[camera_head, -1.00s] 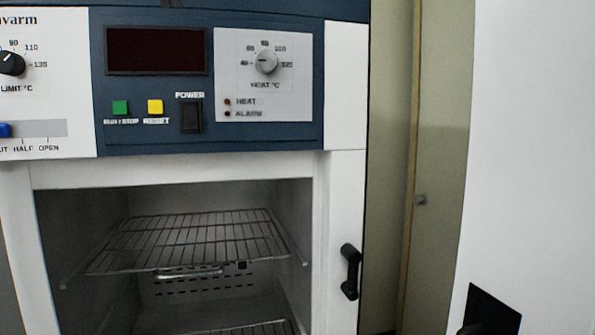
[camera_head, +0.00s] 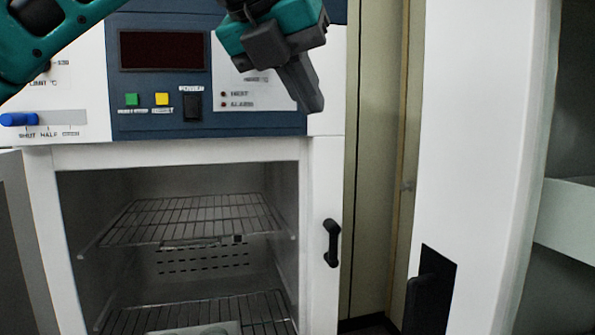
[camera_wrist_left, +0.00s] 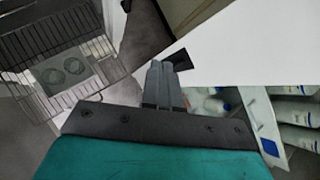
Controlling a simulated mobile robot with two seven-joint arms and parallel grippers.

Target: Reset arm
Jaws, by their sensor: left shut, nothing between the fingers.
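My left gripper (camera_head: 305,88) hangs in front of the dryer's control panel in the head view, its grey fingers pointing down and covering part of the heat dial area. Its fingers are together and empty, as the left wrist view (camera_wrist_left: 158,72) also shows. The teal left arm comes in from the upper left. The freeze dryer (camera_head: 180,155) is a white cabinet with a dark blue panel (camera_head: 250,122). The chamber is open at the front, with wire racks (camera_head: 195,220) inside. The gripper is apart from the racks. My right gripper is not in view.
A white door-like panel (camera_head: 480,120) with a black handle (camera_head: 430,295) stands at the right. A black handle (camera_head: 332,243) is on the dryer's right front edge.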

